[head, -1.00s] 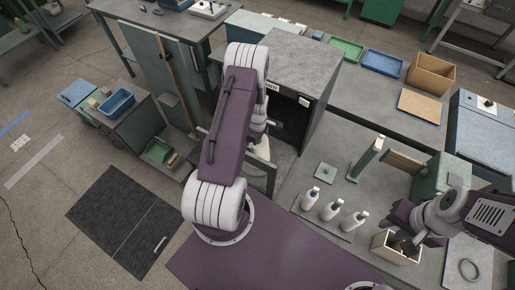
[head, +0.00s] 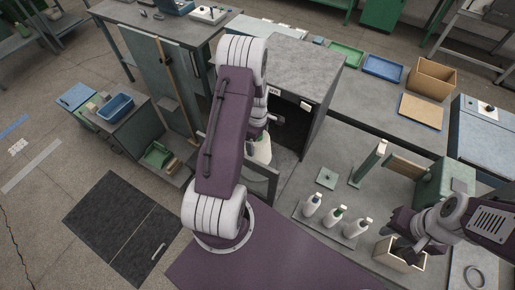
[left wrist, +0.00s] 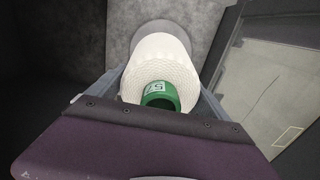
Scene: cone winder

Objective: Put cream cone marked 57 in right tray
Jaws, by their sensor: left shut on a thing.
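The cream cone (left wrist: 160,65) has a green nose with a white label that seems to read 57 upside down. My left gripper (left wrist: 158,88) is shut on it, with a finger on each side. In the head view the cone (head: 262,150) shows partly beside my left arm, in front of the dark open cabinet; the fingers there are mostly hidden. A green tray (head: 346,54) and, to its right, a blue tray (head: 383,67) lie on the back bench and look empty. My right gripper (head: 405,250) is low at a small wooden box; its fingers are unclear.
The grey cabinet (head: 285,62) stands between the cone and the trays. Three white bottles (head: 337,216) stand on the near bench by a green post (head: 368,163). An open cardboard box (head: 432,78) and a tan board (head: 421,109) are right of the trays.

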